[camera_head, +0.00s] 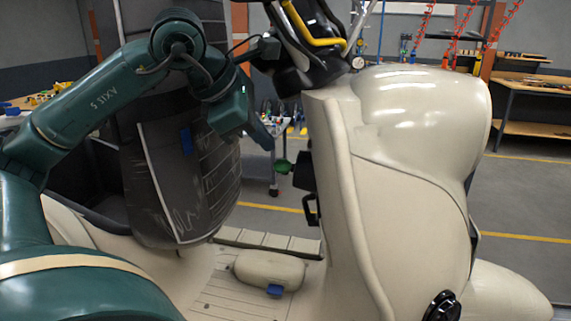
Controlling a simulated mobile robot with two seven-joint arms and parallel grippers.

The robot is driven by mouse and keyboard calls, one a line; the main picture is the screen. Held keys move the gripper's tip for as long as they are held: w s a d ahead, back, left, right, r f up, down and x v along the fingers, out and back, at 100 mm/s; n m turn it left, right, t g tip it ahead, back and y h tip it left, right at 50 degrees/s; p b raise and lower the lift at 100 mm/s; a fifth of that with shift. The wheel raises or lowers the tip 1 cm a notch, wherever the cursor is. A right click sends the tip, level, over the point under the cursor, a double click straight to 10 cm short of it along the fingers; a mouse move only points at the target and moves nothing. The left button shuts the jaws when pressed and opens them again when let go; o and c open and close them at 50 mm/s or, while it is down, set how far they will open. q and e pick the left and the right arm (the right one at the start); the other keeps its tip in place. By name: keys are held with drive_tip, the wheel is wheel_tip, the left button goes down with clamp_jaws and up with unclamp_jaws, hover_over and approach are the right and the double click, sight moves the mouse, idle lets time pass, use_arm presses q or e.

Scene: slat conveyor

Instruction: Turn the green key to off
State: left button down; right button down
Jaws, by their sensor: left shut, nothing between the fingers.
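The green key (283,166) is small and sticks out to the left from a dark lock housing on the inner side of the scooter's cream front shield (340,170). My left gripper (264,137) is above and to the left of the key, apart from it, with its dark fingers pointing down to the right. The gripper is shut and empty. The key's exact angle is too small to tell. My right gripper is not in view.
The handlebar (315,40) with a yellow part stands above the lock. A dark seat-like pad (180,150) is behind my left arm. A cream hump with a blue piece (274,290) is on the footboard. Workbenches (530,100) stand behind.

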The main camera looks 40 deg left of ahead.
use_arm(q)
drive_tip(key=v, duration=0.4)
drive_tip(key=shift+r, duration=0.2)
drive_tip(key=shift+d, duration=0.1)
idle(0.6)
